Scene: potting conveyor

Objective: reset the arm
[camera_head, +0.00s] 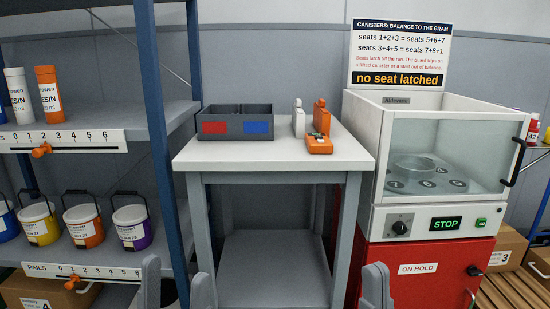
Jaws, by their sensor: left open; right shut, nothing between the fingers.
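My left gripper (177,280) shows at the bottom edge, left of the middle. Its two grey fingers stand apart with nothing between them, in front of the shelf post and the table's left leg. My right gripper (376,284) shows at the bottom edge, right of the middle, in front of the red cabinet. Its fingers are shut and empty. Both point upward in the picture, below the level of the tabletop. The rest of both arms is out of view.
A white table (275,160) carries a grey bin (236,134), white and orange bottle-like items and an orange handheld device (319,144). Shelves with pails (132,228) stand left. A white machine (440,217) showing STOP sits on a red cabinet (428,262) at right.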

